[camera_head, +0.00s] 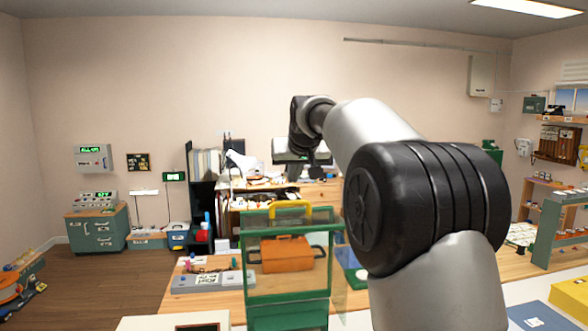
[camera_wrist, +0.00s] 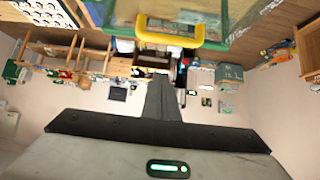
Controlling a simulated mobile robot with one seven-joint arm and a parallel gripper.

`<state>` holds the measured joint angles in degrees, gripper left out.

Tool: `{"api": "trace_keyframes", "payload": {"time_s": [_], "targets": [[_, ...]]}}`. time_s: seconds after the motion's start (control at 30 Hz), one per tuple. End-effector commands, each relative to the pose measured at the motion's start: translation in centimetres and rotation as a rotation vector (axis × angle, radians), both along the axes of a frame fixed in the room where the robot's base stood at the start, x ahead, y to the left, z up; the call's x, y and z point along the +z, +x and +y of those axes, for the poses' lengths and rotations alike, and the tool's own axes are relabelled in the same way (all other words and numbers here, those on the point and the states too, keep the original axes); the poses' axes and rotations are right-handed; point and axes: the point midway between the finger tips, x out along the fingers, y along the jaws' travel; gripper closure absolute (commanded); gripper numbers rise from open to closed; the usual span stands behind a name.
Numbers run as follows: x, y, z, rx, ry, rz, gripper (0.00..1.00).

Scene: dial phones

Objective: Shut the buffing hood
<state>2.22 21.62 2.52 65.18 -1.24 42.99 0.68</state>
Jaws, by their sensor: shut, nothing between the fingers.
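The buffing hood (camera_head: 244,268) is a green-framed box with clear panels, standing on the wooden bench in the head view. A yellow handle (camera_head: 290,204) runs along its top edge. An orange box-like thing (camera_head: 287,254) shows through the clear front. I cannot tell how far the hood is open. My gripper (camera_head: 293,176) points down above and behind the handle in this picture, partly lost against the cluttered background. In the wrist view my gripper (camera_wrist: 162,82) is shut and empty. The yellow handle (camera_wrist: 168,33) appears beyond the fingertips there, seemingly apart from them, with the green frame edge (camera_wrist: 222,22) beside it.
A grey panel (camera_head: 205,282) with small parts lies left of the hood on the bench. A cluttered shelf desk (camera_head: 322,194) stands behind. A yellow box (camera_head: 571,294) and a blue item (camera_head: 536,316) are at front right. My arm covers the bench right of the hood.

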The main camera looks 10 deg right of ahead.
Motion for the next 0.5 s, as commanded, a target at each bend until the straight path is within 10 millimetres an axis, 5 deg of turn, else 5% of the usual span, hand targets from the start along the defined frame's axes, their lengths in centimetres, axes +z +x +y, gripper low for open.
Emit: {"api": "trace_keyframes", "payload": {"time_s": [0.23, 0.5], "targets": [[-3.0, 3.6, 0.0, 0.001, -0.001, 0.003, 1.00], [-4.4, 1.0, 0.0, 0.000, 0.000, -0.001, 1.00]]}}
